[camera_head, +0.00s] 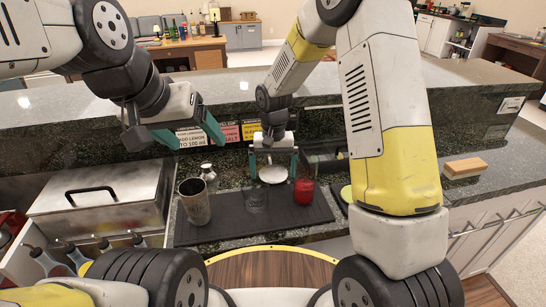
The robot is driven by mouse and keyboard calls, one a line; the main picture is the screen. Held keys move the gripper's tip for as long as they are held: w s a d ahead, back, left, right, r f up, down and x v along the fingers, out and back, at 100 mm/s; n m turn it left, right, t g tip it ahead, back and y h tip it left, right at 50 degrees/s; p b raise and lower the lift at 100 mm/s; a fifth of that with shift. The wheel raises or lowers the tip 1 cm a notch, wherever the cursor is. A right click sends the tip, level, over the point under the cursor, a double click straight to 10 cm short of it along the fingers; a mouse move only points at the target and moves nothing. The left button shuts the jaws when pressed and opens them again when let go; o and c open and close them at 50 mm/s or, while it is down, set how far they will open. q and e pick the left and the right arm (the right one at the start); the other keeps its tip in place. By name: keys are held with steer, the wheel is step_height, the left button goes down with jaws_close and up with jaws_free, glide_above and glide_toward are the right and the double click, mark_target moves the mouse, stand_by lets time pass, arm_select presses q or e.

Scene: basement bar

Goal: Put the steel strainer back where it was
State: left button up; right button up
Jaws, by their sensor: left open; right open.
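A round pale disc (272,174), which looks like the steel strainer, lies at the back of the black bar mat (235,230). My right gripper (272,166) points down at it with its teal fingers apart, one to each side of the disc. I cannot tell whether the fingers touch it. My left gripper (194,138) is open and empty, raised above the back of the counter to the left.
A metal shaker tin (194,202), a clear glass (255,198) and a red jar (303,191) stand on the mat. A small steel vessel (207,173) is behind. A lidded steel bin (95,195) stands left; a wooden block (464,168) lies right.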

step_height(320, 180, up, 12)
steer(key=s+d+r+t+y, duration=0.1)
steer(key=s+d+r+t, duration=0.2)
steer(key=s+d+r, duration=0.65)
steer(key=s+d+r+t+y, duration=0.1)
steer(key=s+d+r+t, duration=0.2)
steer(key=s, duration=0.8)
steer(key=shift+s+d+r, duration=0.3)
steer(key=shift+d+r, duration=0.2)
steer(key=shift+r, duration=0.05)
